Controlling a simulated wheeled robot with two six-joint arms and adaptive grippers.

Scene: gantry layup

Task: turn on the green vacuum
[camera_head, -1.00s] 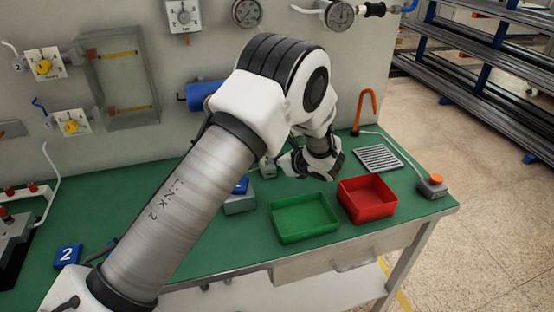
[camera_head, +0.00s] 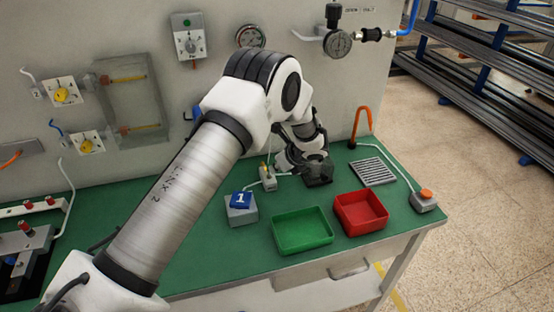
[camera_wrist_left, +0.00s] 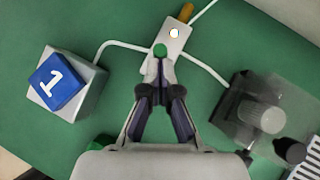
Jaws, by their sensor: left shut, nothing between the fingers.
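A small grey switch box (camera_head: 268,180) stands on the green bench behind the block marked 1, with a cable running to it. In the left wrist view the box (camera_wrist_left: 175,36) shows a yellow lever at one end, a small bright round spot and a green round cap (camera_wrist_left: 160,50). My left gripper (camera_wrist_left: 158,68) is shut and empty, its tips right at the green cap; I cannot tell whether they touch it. In the head view the left gripper (camera_head: 277,168) reaches down beside the box from the right. My right gripper is not in view.
A blue block marked 1 (camera_head: 241,199) sits on a grey box. A green tray (camera_head: 302,246) and a red tray (camera_head: 361,226) stand in front. A dark translucent box (camera_head: 318,174) is close right of the gripper. A grille (camera_head: 373,171) and orange-topped button box (camera_head: 424,201) lie right.

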